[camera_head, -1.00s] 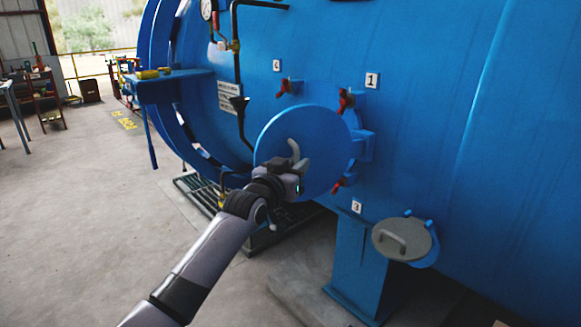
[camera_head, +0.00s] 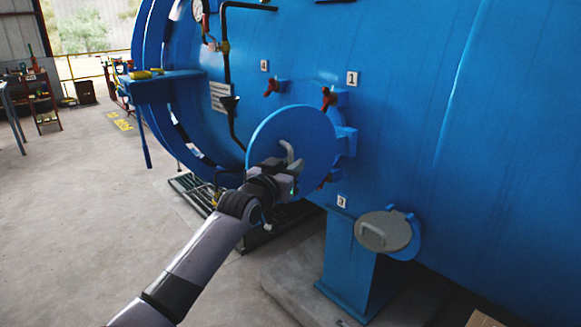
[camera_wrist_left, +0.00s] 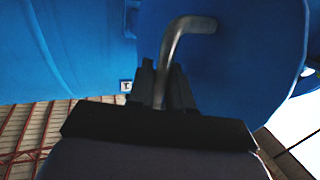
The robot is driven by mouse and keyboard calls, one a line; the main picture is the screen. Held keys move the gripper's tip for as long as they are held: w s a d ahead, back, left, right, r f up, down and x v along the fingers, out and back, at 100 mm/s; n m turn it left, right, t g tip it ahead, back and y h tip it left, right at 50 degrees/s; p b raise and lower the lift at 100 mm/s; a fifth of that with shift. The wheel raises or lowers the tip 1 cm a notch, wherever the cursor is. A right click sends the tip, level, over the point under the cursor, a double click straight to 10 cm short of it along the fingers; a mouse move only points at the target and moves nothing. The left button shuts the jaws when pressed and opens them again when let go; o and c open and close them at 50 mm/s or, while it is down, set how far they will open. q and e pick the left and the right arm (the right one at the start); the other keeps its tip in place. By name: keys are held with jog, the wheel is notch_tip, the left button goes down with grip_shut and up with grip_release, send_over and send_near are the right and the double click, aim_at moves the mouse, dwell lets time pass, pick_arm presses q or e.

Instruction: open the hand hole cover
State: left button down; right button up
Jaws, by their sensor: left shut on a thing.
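The round blue hand hole cover (camera_head: 300,125) stands out at an angle from the blue vessel wall, with its hinge bracket (camera_head: 346,141) at its right side. Its bent grey handle (camera_head: 290,153) is on the outer face. My left gripper (camera_head: 283,176) is shut on this handle. In the left wrist view, the handle (camera_wrist_left: 185,40) rises from between the fingers (camera_wrist_left: 163,88), with the cover (camera_wrist_left: 240,70) behind it. The opening is hidden behind the cover. My right gripper is in no view.
Red clamps stand beside label 4 (camera_head: 271,87) and label 1 (camera_head: 328,97); another shows partly at the cover's lower right (camera_head: 325,183). A grey-lidded blue port (camera_head: 384,231) is at lower right. A blue shelf (camera_head: 165,87) is at left.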

pick_arm(q)
jog(key=shift+d+r, duration=0.1)
jog(key=c, duration=1.2)
grip_release()
jog(key=shift+s, duration=0.15)
jog(key=shift+v, duration=3.5)
